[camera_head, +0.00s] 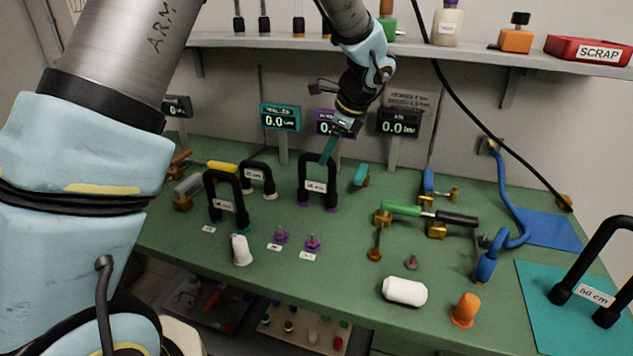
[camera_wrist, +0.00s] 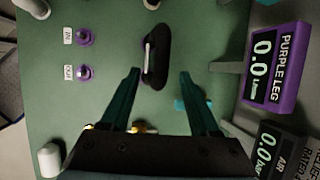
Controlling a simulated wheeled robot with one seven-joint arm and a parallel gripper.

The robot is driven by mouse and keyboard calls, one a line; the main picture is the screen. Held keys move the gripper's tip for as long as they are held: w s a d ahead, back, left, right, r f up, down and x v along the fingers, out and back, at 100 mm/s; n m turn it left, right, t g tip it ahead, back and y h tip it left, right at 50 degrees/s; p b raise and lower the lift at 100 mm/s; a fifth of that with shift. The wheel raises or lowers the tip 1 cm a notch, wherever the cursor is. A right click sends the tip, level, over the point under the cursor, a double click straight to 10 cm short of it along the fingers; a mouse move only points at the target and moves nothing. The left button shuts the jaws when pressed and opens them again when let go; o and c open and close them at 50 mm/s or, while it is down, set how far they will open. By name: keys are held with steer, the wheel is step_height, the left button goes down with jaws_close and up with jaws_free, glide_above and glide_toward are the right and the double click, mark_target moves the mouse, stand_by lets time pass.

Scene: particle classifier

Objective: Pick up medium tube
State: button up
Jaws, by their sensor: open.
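Several black U-shaped tubes with white labels stand upright in the head view. One with purple feet (camera_head: 304,178) is at the middle of the bench. One with teal feet (camera_head: 212,198) and a smaller one (camera_head: 258,168) stand to its left. A larger one labelled 50 cm (camera_head: 570,262) is at the far right. The labels do not let me tell surely which is medium. My gripper (camera_head: 325,160) is open and empty at the top of the purple-footed tube. In the wrist view this tube (camera_wrist: 156,50) lies between and just beyond the spread fingertips (camera_wrist: 159,74).
Gauges (camera_head: 281,118) stand behind the tubes. Purple IN and OUT ports (camera_head: 313,243) are in front. A white capsule (camera_head: 405,291), an orange knob (camera_head: 465,309) and a green-black handle (camera_head: 430,213) are to the right. A shelf (camera_head: 230,40) hangs above.

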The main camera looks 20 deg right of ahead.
steer(key=p+x, duration=0.2)
steer(key=x, duration=0.5)
steer(key=shift+w+a, duration=0.15)
steer(key=shift+w, duration=0.1)
jaws_close()
stand_by(0.5)
